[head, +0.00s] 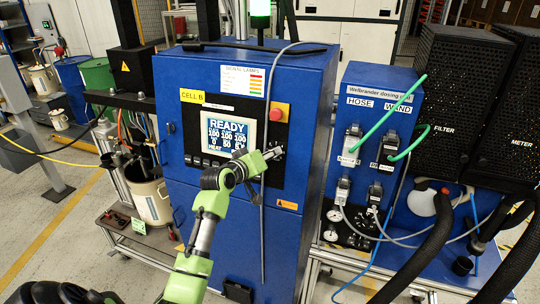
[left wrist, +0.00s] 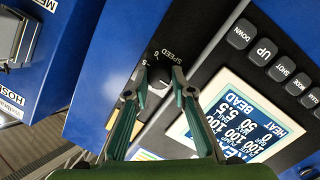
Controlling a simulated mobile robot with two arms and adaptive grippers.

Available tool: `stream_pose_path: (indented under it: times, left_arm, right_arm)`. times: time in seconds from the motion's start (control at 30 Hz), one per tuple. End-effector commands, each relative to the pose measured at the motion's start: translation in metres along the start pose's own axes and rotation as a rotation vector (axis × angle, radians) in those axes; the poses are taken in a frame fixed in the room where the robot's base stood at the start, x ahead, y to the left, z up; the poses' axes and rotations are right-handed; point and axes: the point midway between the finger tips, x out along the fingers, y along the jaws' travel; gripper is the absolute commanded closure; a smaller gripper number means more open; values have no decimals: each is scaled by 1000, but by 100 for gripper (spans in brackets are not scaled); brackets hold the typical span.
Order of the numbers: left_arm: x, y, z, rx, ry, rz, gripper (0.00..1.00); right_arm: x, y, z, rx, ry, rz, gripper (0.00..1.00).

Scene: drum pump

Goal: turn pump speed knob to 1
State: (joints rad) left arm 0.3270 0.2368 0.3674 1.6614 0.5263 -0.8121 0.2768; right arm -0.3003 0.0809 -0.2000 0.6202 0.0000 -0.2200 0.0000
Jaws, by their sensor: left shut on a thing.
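The speed knob (left wrist: 159,83) is a small dark round knob on the black control panel, under the label SPEED in the left wrist view. My left gripper (left wrist: 160,73) is shut on it, one finger on each side. The fingers cover part of the dial; a 5 shows beside one fingertip, but I cannot tell which number the knob points to. In the head view my left gripper (head: 272,154) is at the panel's right edge, hiding the knob. My right gripper is not in view.
The display (head: 229,133) reads READY, left of the gripper on the blue cabinet (head: 312,90). A red button (head: 279,112) sits just above the gripper. Right of it stands a blue dosing unit (head: 400,85) with green cables and black hoses.

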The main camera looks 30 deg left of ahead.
Motion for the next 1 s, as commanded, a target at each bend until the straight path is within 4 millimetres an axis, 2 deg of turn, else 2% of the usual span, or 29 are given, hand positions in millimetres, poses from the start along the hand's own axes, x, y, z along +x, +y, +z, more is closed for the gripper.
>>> stream_pose_path:
  times: [0.17, 0.2, 0.27, 0.67, 0.83, 1.0]
  left_arm:
    - [0, -1, 2, 0, -5, -1, 99]
    - [0, -1, 2, 0, -5, -1, 75]
    - [0, -1, 2, 0, -5, -1, 61]
    - [-3, 0, 1, 2, -1, -1, 61]
    - [-23, -1, 1, 3, -1, -2, 61]
    - [-58, -1, 1, 5, -1, -2, 61]
  right_arm:
    - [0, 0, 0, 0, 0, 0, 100]
    - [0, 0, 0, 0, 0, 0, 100]
    - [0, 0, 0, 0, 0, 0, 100]
    - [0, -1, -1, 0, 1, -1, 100]
    - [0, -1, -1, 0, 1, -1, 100]
    - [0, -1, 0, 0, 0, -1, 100]
